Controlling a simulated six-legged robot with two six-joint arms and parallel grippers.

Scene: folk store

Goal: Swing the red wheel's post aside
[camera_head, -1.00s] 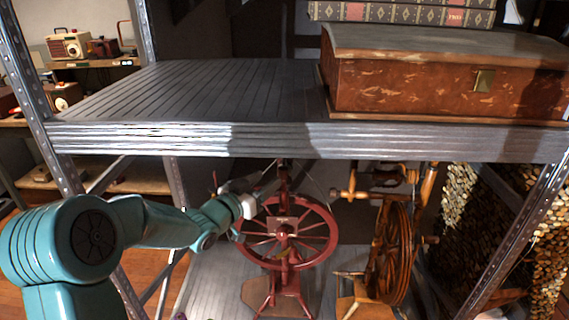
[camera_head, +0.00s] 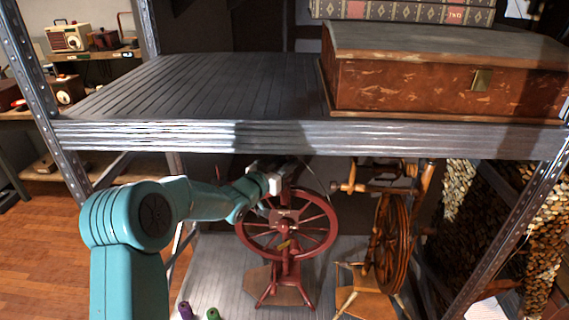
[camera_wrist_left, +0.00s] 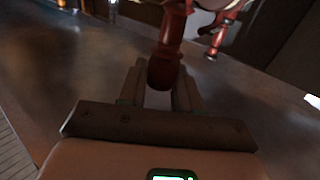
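The red wheel (camera_head: 286,227) is a dark red spinning wheel on the lower shelf, with spokes and a splayed stand. Its upper part rises behind the wheel rim, close under the upper shelf. My left gripper (camera_head: 273,184) is at this upper part, above the rim's left side. In the left wrist view, a red turned post (camera_wrist_left: 164,66) has its rounded end between the two fingers of my left gripper (camera_wrist_left: 160,92). The post nearly fills the gap; whether the fingers press on it I cannot tell. My right gripper is not in view.
A metal upper shelf (camera_head: 180,90) hangs above my left arm, with a wooden box (camera_head: 420,85) on it. A brown spinning wheel (camera_head: 392,243) stands close right of the red one. Purple (camera_head: 185,310) and green (camera_head: 213,314) spools are at the lower shelf's front. A metal upright (camera_head: 45,110) is at left.

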